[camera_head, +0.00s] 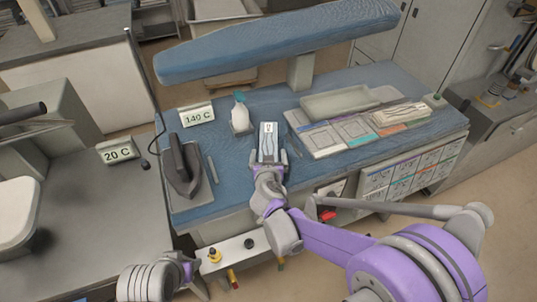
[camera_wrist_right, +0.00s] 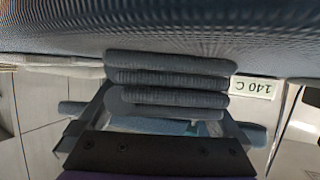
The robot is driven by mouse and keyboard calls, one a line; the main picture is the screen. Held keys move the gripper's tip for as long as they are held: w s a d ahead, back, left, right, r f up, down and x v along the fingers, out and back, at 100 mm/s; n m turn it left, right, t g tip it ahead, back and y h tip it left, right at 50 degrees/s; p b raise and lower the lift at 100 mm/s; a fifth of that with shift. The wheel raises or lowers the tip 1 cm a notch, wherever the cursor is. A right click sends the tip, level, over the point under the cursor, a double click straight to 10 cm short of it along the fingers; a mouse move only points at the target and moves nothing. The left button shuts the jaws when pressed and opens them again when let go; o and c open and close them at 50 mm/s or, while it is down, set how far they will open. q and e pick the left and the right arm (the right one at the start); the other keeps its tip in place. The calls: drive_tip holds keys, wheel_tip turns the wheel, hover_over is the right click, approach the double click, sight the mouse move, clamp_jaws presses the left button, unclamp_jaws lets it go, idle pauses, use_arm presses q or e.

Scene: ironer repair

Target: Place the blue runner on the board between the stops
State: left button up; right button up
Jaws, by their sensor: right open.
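A folded blue-grey cloth, which looks like the blue runner, lies on the blue table top; its stacked layers show in the right wrist view (camera_wrist_right: 172,68). A long blue padded board (camera_head: 275,45) stands raised on a post behind. I cannot make out its stops. My left gripper (camera_head: 188,268) is low at the bottom left, its jaws unclear.
An iron (camera_head: 181,170) stands left on the blue table top (camera_head: 225,165). A 140 C sign (camera_head: 197,114) and a spray bottle (camera_head: 240,113) stand behind. A grey tray (camera_head: 340,103), coloured cards and folded cloths (camera_head: 402,114) lie to the right. A 20 C sign (camera_head: 118,150) is on the left counter.

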drive_tip(key=shift+r, duration=0.15)
drive_tip(key=shift+s+r, duration=0.15)
drive_tip(key=shift+s, duration=0.1)
drive_tip(key=p+v, duration=0.1)
drive_tip(key=v, duration=1)
drive_tip(key=shift+s+r, duration=0.1)
drive_tip(key=shift+s, duration=0.1)
